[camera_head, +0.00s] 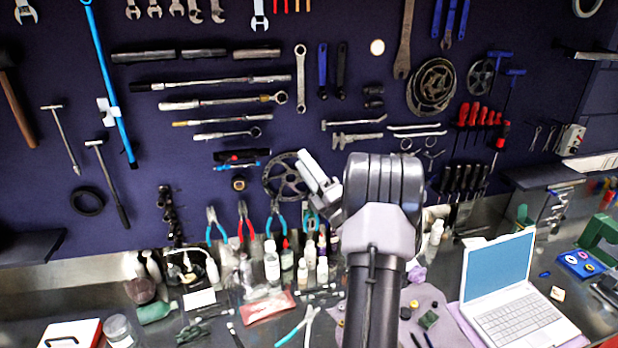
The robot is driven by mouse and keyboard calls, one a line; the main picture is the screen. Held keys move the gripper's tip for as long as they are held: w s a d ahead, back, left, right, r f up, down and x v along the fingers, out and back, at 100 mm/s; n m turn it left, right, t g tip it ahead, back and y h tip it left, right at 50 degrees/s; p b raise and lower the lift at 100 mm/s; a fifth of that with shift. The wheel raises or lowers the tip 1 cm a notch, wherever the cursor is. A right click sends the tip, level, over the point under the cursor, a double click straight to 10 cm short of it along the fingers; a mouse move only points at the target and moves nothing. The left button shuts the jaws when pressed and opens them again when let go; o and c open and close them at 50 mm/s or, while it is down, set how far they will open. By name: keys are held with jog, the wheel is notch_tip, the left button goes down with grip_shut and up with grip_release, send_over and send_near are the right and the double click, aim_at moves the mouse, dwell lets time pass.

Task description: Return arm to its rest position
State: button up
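My arm (375,250) rises from the bottom edge, right of the middle, in front of the bench and the tool wall. Its dark rounded joint is at the top, with a light grey collar below it. The light grey end at the joint's left side appears to be my gripper (316,172). It is in front of the wall near a dark chainring (283,180). The arm hides much of it, and I cannot see whether its fingers are apart. I see no held object.
A white laptop (515,315) stands open on the right of the bench. A red and white box (70,333) is at the front left. Tools cover the dark wall; the bench is cluttered.

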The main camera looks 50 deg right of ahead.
jog(key=shift+v, duration=1)
